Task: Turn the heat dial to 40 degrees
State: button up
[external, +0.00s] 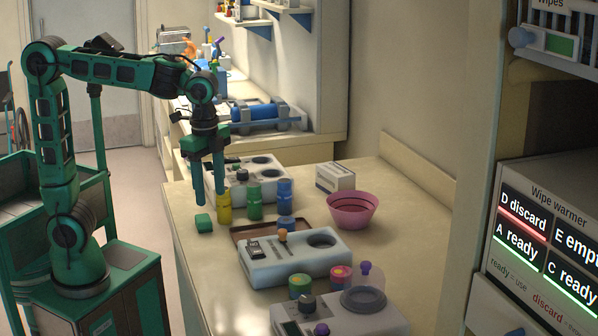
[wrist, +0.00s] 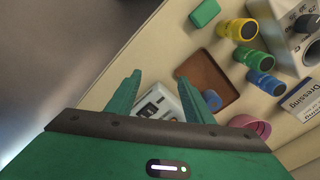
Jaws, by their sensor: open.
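A white device (external: 262,166) stands at the back of the counter, partly hidden behind my gripper and the bottles. It carries a dark dial (external: 242,176), seen in the wrist view (wrist: 306,23) at the top right with a printed scale too small to read surely. My gripper (external: 210,198) points down, open and empty, left of the yellow bottle. It touches no dial; its fingers (wrist: 160,76) spread apart in the wrist view.
Yellow (external: 224,208), green (external: 255,206) and blue (external: 285,190) bottles stand near my gripper. A green block (external: 203,221) lies just below it. A brown tray (external: 238,233), pink bowl (external: 352,211) and white box (external: 335,178) share the counter. Its right middle is clear.

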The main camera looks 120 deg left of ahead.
jog(key=s+a+r+n, duration=0.2)
jog(key=a, duration=1.5)
jog(key=n, duration=0.2)
send_near(243, 171)
notch_tip(243, 171, down, 8)
jog(key=shift+w+f, duration=0.15)
jog(key=shift+f, duration=0.1)
jog(key=shift+a, duration=0.1)
jog(key=c, duration=1)
